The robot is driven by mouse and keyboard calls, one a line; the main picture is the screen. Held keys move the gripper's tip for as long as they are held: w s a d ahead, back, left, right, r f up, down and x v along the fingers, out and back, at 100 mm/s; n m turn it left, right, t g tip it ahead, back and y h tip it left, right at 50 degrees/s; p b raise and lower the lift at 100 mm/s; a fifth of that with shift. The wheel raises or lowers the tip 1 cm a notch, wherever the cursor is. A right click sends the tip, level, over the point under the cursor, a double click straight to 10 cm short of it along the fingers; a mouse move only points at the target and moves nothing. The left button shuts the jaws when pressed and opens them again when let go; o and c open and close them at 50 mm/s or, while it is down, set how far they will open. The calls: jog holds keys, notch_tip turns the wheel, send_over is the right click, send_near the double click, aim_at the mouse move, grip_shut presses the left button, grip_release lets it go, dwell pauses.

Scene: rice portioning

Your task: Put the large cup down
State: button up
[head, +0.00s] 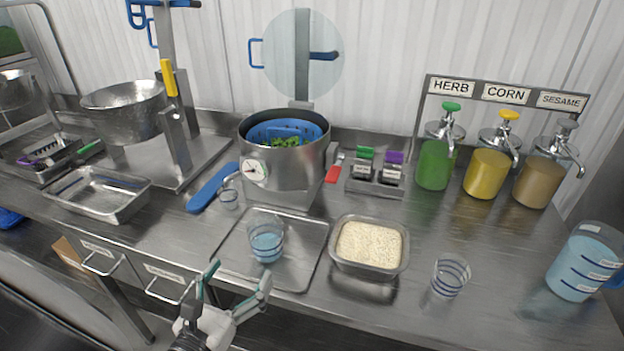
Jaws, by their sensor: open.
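A clear cup with blue stripes and some blue liquid (267,238) stands upright on the flat metal tray (305,278). My gripper (238,274) is open and empty at the front edge of the counter, in front of the tray. Its fingers are apart from the cup, which is a little behind and to the right of them. Another clear striped cup (450,278) stands upright and looks empty on the counter at the right.
A metal pan of rice (370,268) sits right of the tray. A steel pot (310,180) stands behind it, beside a blue-handled tool (212,188). Green, yellow and brown pump dispensers (487,172) line the back right. A blue measuring jug (585,262) stands far right. Counter around the right cup is clear.

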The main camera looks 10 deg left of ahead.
aim_at(259, 240)
jog(key=w, duration=0.8)
jog(key=shift+w+d+f+p, duration=0.1)
jog(key=shift+w+d+p, duration=0.05)
jog(key=shift+p, duration=0.2)
jog(key=shift+w+p, duration=0.5)
jog(key=shift+w, duration=2.15)
jog(key=c, duration=1.9)
jog(key=shift+r, duration=0.3)
